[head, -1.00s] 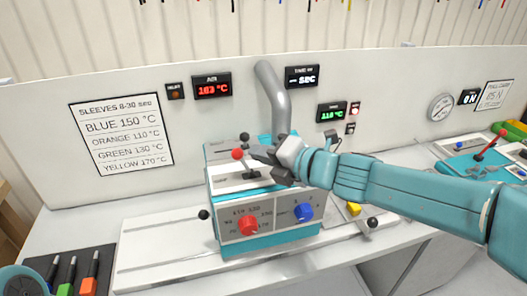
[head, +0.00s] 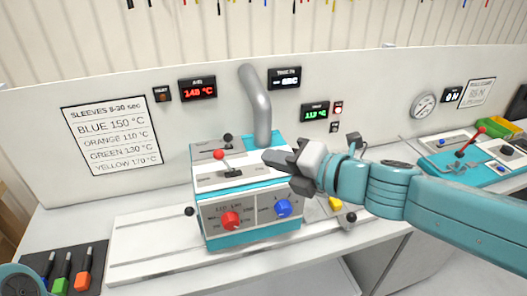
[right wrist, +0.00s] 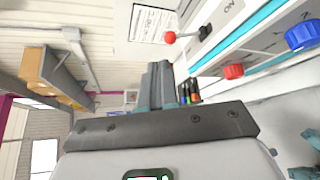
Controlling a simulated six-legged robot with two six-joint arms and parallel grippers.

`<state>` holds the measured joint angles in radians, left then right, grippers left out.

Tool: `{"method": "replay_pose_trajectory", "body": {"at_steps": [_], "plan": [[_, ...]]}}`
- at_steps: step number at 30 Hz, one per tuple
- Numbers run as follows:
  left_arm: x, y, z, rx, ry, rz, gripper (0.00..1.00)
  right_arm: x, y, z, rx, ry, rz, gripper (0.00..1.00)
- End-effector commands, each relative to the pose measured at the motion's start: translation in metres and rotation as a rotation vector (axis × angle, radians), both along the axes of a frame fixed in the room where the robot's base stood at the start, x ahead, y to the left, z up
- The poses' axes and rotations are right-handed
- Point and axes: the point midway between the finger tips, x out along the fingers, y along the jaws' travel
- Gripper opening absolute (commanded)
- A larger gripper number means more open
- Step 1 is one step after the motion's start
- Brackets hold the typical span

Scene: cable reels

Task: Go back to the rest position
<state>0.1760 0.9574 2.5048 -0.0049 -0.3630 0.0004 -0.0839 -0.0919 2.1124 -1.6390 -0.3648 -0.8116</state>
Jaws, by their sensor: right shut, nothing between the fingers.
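My right gripper (head: 276,160) is shut and empty. It is in front of the right side of the teal and white heater box (head: 240,205), apart from its red-knobbed lever (head: 219,155). In the right wrist view the shut fingers (right wrist: 158,85) point away from the camera, with the red-knobbed lever (right wrist: 170,37) beyond them. The box front has a red dial (head: 231,221) and a blue dial (head: 283,208). The teal round part at the lower left corner of the head view is cut off, and my left gripper does not show.
A grey pipe (head: 256,105) rises behind the box. A black tray (head: 92,262) with several coloured tools lies at the lower left. A red display (head: 198,89) reads about 143 °C and a green one (head: 315,113) 112 °C. A teal device with a red lever (head: 470,155) stands at the right.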

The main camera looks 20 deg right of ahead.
Motion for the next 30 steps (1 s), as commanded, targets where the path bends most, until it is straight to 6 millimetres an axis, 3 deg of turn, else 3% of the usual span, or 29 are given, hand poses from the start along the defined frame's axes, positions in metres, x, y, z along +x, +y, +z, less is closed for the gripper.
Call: {"method": "replay_pose_trajectory", "body": {"at_steps": [6, 22, 23, 26, 29, 30], "plan": [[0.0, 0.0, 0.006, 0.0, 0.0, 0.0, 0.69, -0.016, -0.009, 0.008, 0.0, 0.0, -0.001, 0.0], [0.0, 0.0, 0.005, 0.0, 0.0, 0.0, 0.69, -0.017, -0.014, 0.002, 0.0, 0.013, -0.005, 0.0], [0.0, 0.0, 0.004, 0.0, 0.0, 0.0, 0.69, -0.014, -0.013, -0.005, -0.001, 0.027, -0.006, 0.0], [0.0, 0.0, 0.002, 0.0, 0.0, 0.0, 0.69, -0.002, -0.009, -0.051, -0.003, 0.127, 0.004, 0.0], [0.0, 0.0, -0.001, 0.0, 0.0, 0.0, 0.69, 0.006, 0.002, -0.128, 0.038, 0.315, 0.006, 0.0], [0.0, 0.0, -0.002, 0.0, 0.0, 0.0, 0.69, 0.005, 0.007, -0.163, 0.082, 0.412, -0.01, 0.0]]}}
